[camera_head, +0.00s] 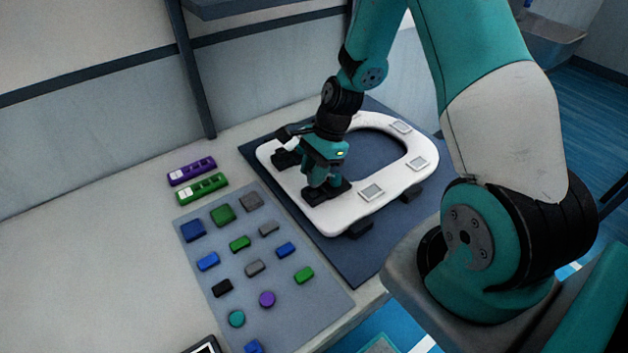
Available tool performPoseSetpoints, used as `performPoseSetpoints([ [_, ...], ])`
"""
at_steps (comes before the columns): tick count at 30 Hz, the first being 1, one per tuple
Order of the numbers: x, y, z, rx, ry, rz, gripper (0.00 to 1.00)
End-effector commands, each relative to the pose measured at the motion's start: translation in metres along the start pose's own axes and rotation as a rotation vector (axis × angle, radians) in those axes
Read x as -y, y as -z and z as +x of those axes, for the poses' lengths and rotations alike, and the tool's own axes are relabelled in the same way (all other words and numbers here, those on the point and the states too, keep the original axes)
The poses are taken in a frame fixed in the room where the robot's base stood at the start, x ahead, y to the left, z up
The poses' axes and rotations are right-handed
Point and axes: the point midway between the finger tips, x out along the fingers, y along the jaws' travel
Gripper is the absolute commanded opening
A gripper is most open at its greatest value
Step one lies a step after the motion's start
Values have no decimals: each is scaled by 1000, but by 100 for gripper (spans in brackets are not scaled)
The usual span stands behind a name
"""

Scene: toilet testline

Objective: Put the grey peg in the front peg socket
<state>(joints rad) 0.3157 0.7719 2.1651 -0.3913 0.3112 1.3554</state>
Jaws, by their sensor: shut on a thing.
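My gripper (318,186) points down over the near left part of the white toilet seat (325,221). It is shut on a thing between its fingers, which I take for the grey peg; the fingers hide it. A black block (340,190) on the seat is right beside the fingertips, and another black block (284,159) sits farther back. They look like the front and back peg sockets; their openings are not visible. I cannot tell whether the held peg touches the front one.
A grey-blue board (290,318) left of the seat's dark mat (362,268) holds several coloured pieces, including grey blocks (255,267). Purple (192,171) and green (202,188) holders lie behind it. The table's left side is clear.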

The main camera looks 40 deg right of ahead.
Motion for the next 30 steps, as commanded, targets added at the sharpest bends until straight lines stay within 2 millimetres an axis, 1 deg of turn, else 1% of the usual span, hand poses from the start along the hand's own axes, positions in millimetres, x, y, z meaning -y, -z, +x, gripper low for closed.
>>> performPoseSetpoints([
  [6,-1,11,26,2,-3,2,4],
  [9,-1,15,35,1,-1,1,4],
  [17,0,16,37,0,0,0,4],
  [30,-1,22,51,-2,-2,2,4],
])
